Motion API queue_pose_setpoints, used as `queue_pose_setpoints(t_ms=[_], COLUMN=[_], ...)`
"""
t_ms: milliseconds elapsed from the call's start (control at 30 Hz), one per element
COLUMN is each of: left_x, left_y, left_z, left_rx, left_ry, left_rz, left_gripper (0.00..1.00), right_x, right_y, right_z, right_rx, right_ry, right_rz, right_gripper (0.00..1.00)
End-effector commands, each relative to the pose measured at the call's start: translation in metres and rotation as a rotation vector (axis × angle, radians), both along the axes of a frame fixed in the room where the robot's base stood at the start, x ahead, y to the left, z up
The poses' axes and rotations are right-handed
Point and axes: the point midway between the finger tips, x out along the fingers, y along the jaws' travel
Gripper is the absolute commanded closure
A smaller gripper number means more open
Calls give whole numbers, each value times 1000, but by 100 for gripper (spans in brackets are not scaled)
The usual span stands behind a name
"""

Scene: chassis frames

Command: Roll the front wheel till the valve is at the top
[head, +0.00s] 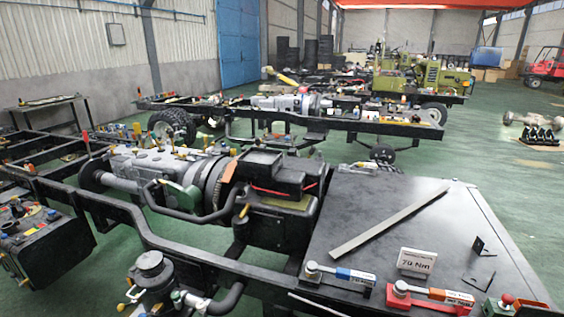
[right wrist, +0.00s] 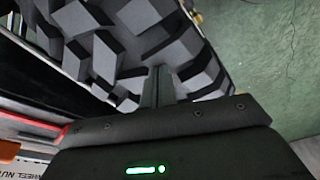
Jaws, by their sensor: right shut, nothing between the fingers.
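A black tyre with chunky tread blocks (right wrist: 120,45) fills the upper part of the right wrist view. It appears to be the front wheel, but I see only its tread; its side face and the valve are hidden. My right gripper (right wrist: 160,76) is shut and empty. Its fingertips are at the tread, and I cannot tell whether they touch it. Neither gripper shows in the head view, and my left gripper is in no view.
The near chassis frame (head: 190,257) carries an engine and a dark plate (head: 370,215) with a "70 Nm" sign (head: 416,261) and torque wrenches (head: 430,297). Another chassis (head: 345,121) stands behind. Green floor (right wrist: 270,60) is clear right of the tyre.

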Motion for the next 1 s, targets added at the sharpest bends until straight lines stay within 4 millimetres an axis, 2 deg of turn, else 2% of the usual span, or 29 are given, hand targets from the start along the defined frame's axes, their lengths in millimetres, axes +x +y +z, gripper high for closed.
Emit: queue_pose_setpoints(t_ms=[500,1000], left_x=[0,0], left_y=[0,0], left_z=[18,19], left_rx=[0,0], left_ry=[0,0], left_rz=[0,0], left_gripper=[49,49], right_x=[7,8], right_y=[19,22], right_z=[6,5], right_rx=[0,0], right_ry=[0,0], right_rz=[-1,0], right_gripper=[100,100])
